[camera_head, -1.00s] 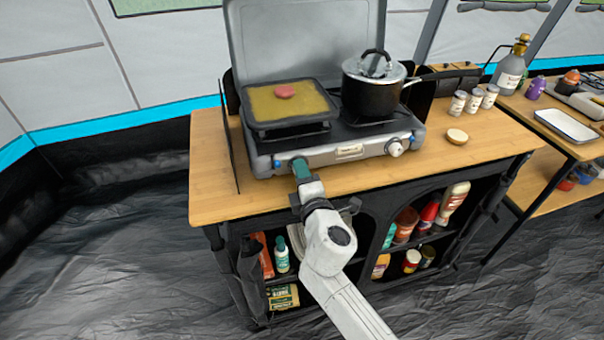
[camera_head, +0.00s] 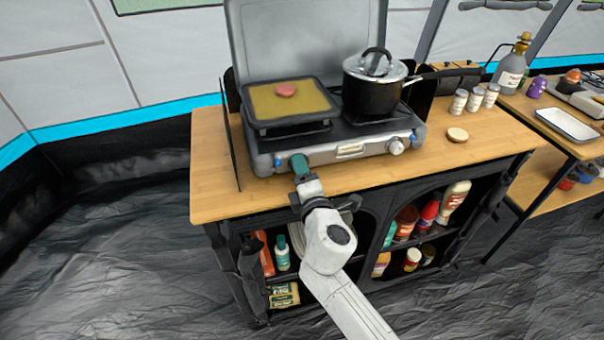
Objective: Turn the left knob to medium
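The grey camping stove (camera_head: 322,154) stands on the wooden counter with its lid up. My gripper (camera_head: 300,164) is at the left end of the stove's front panel, with its green fingertips at the left knob. The left knob is hidden behind the fingertips, so its angle cannot be read. I cannot tell whether the fingers are closed on it. The white right knob (camera_head: 396,146) is in plain view at the right end of the panel.
A griddle (camera_head: 262,104) with a pink round piece sits on the left burner, and a lidded black pot (camera_head: 371,98) on the right. Several white jars and a round lid (camera_head: 457,135) stand on the wooden counter (camera_head: 213,190). Shelves with bottles are below my arm.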

